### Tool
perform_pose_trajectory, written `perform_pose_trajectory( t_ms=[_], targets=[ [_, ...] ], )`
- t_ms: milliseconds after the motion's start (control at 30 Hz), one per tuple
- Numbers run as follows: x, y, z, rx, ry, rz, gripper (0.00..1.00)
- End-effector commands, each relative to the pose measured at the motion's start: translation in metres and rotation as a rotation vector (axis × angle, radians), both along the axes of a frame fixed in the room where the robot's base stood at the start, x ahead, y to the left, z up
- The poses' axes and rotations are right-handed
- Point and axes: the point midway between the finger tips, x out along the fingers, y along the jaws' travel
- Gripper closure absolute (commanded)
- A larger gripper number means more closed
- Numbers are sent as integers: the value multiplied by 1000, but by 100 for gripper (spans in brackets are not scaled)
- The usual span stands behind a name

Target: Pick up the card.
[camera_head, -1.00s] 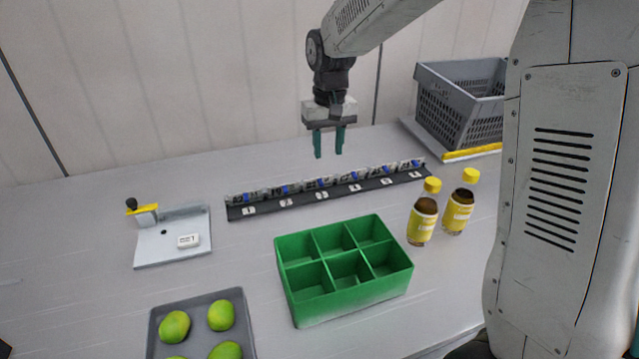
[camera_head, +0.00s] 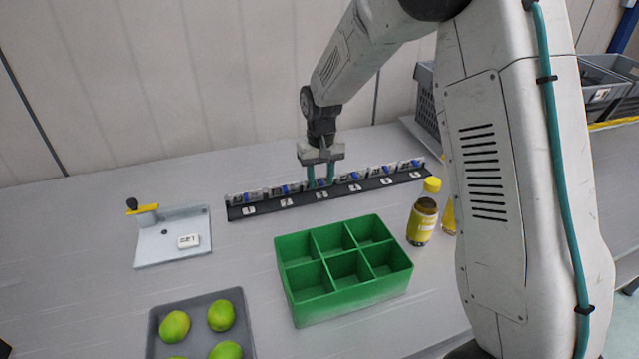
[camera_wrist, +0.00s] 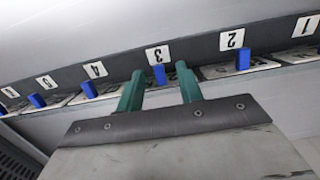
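A row of flat cards with blue tabs stands in a long dark rack (camera_head: 290,205) with numbered labels. My gripper (camera_head: 320,183) is lowered at the card by label 3. In the wrist view my gripper (camera_wrist: 160,88) has its two green fingers apart, one on each side of the blue tab of the card (camera_wrist: 159,74) at label 3. The fingers look clear of the tab, with a gap on both sides. The lower part of that card is hidden behind the gripper.
A green divided box (camera_head: 345,303) stands in front of the rack. A grey fixture (camera_head: 160,252) with a small white block (camera_head: 188,241) is at left. A tray (camera_head: 240,307) of green fruit is in front. A yellow-capped bottle (camera_head: 422,220) and a grey crate (camera_head: 425,105) are at right.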

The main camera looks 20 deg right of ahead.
Motion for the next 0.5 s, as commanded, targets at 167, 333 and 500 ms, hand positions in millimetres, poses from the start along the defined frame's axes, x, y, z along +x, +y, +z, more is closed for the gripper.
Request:
perform_pose_trajectory(
  t_ms=[167,333,500],
  targets=[
    [0,0,0,0,-1,0,64],
    [0,0,0,0,-1,0,100],
    [0,0,0,0,-1,0,100]
  ],
)
